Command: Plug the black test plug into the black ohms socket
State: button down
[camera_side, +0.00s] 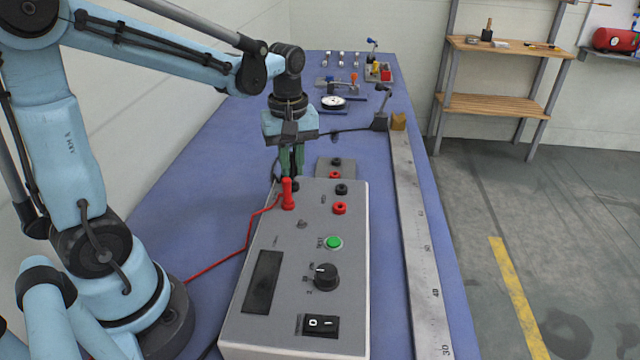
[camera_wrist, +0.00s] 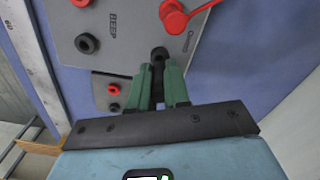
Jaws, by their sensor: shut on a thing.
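My gripper (camera_side: 291,172) has green fingers, pointing down at the far left corner of the grey test box (camera_side: 232,325). In the wrist view the fingers (camera_wrist: 161,88) are closed on the black test plug (camera_wrist: 157,76), a narrow dark piece between them. A round black end (camera_wrist: 158,53) lies just beyond the fingertips, at the ohms socket position beside the red plug (camera_wrist: 172,18). The black ohms socket is largely hidden by the plug and fingers; I cannot tell how deep the plug sits. The red plug (camera_side: 288,194) stands upright in the box, next to my gripper.
A red lead (camera_side: 232,249) runs from the red plug across the blue bench. Another black socket (camera_side: 341,189) and a red socket (camera_side: 340,208) are on the box's right. A small grey plate (camera_side: 350,164) lies behind it. A long metal rule (camera_side: 415,235) lies right.

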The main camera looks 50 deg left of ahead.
jog(key=shift+f, duration=1)
dwell(0.4)
jog(key=c, duration=1)
grip_release()
notch_tip(320, 180, up, 12)
jog(key=shift+r, duration=0.1)
jog(key=shift+f, duration=0.2)
jog(key=shift+f, duration=5.75)
jog(key=shift+r, duration=0.1)
